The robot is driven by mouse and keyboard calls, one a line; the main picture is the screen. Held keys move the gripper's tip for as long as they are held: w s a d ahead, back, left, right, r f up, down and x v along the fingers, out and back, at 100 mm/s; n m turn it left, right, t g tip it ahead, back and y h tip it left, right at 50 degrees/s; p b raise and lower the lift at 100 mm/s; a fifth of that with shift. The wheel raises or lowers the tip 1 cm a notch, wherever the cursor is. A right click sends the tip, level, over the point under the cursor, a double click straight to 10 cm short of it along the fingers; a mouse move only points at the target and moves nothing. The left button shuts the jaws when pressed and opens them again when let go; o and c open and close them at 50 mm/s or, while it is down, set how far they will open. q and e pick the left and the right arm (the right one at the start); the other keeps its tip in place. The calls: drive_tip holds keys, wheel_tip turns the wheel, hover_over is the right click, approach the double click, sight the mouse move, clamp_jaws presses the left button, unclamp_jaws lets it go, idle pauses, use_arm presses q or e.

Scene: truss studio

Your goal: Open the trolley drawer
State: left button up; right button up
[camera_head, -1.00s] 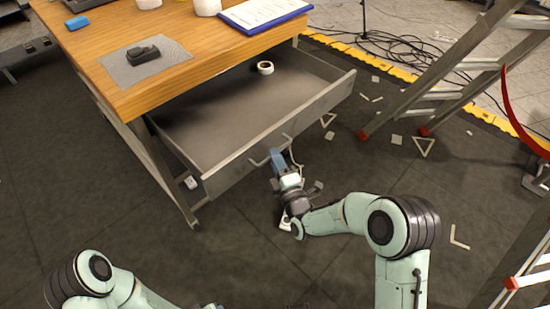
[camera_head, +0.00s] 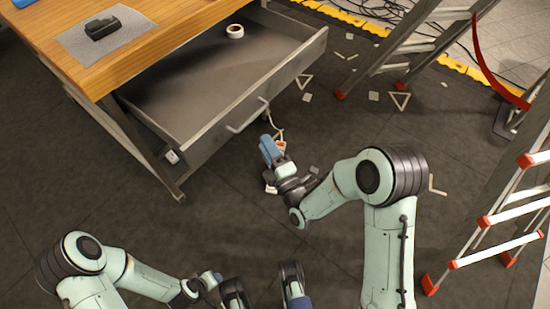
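The trolley is a wood-topped table (camera_head: 165,45) with a grey metal drawer (camera_head: 215,135) below its top. The drawer is pulled far out, and its inside shows. Its front carries a thin bar handle (camera_head: 248,116). My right gripper (camera_head: 269,148), with blue fingertips, is in front of the drawer front, below and right of the handle and apart from it. Its fingers overlap in this view, so their gap is hidden. My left gripper (camera_head: 264,287) is at the bottom edge, away from the drawer.
A white tape roll (camera_head: 235,31) lies inside the drawer. A dark device sits on a grey mat (camera_head: 78,43) on the tabletop. Ladders (camera_head: 415,45) stand at right, with small pale pieces (camera_head: 399,100) on the floor. The floor before the drawer is mostly clear.

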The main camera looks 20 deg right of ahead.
drive_tip(key=v, duration=0.5)
idle(0.4)
